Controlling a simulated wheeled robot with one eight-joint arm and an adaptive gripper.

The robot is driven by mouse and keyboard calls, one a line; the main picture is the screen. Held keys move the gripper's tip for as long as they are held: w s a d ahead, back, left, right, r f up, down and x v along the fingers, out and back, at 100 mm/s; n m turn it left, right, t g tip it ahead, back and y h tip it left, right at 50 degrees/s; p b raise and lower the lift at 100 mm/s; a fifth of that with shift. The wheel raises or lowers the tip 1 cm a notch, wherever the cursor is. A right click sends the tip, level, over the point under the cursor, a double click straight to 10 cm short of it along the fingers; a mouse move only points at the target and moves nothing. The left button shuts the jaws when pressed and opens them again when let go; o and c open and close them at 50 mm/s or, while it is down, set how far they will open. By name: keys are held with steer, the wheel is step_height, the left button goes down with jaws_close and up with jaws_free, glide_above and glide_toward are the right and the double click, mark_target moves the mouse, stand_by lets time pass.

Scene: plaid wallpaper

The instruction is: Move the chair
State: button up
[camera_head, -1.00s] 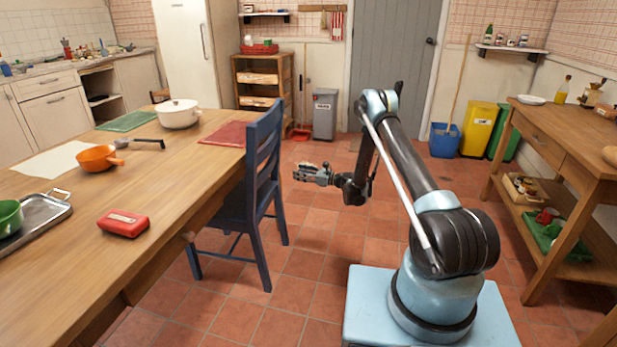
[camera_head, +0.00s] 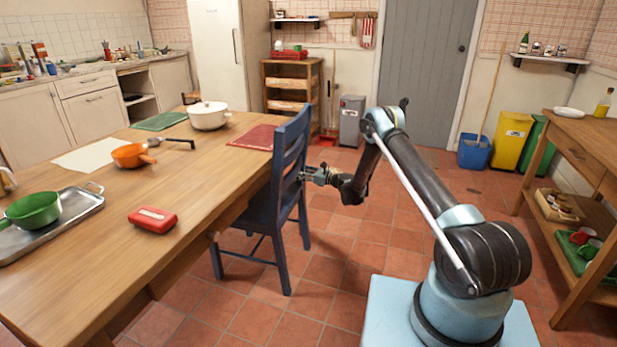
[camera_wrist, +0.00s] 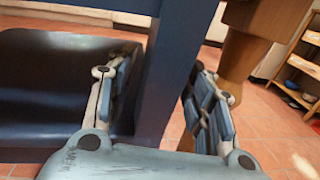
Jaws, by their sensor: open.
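A dark blue wooden chair (camera_head: 284,180) stands upright on the tiled floor, its seat partly under the right side of the long table. My gripper (camera_head: 318,176) is at the chair's back, about midway up its near side. In the wrist view my gripper (camera_wrist: 165,105) is open, with one finger on each side of a blue upright of the chair (camera_wrist: 172,75). The chair's dark seat (camera_wrist: 50,85) shows to the left. Whether either finger touches the upright I cannot tell.
The wooden table (camera_head: 180,215) bears a red tin (camera_head: 153,219), an orange pan (camera_head: 130,154) and a white pot (camera_head: 209,115). A workbench (camera_head: 580,140) stands at right, with bins (camera_head: 511,140) behind.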

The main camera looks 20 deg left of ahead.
steer(key=shift+a, duration=0.2)
jaws_close()
steer(key=shift+w+d, duration=0.1)
steer(key=shift+w, duration=0.1)
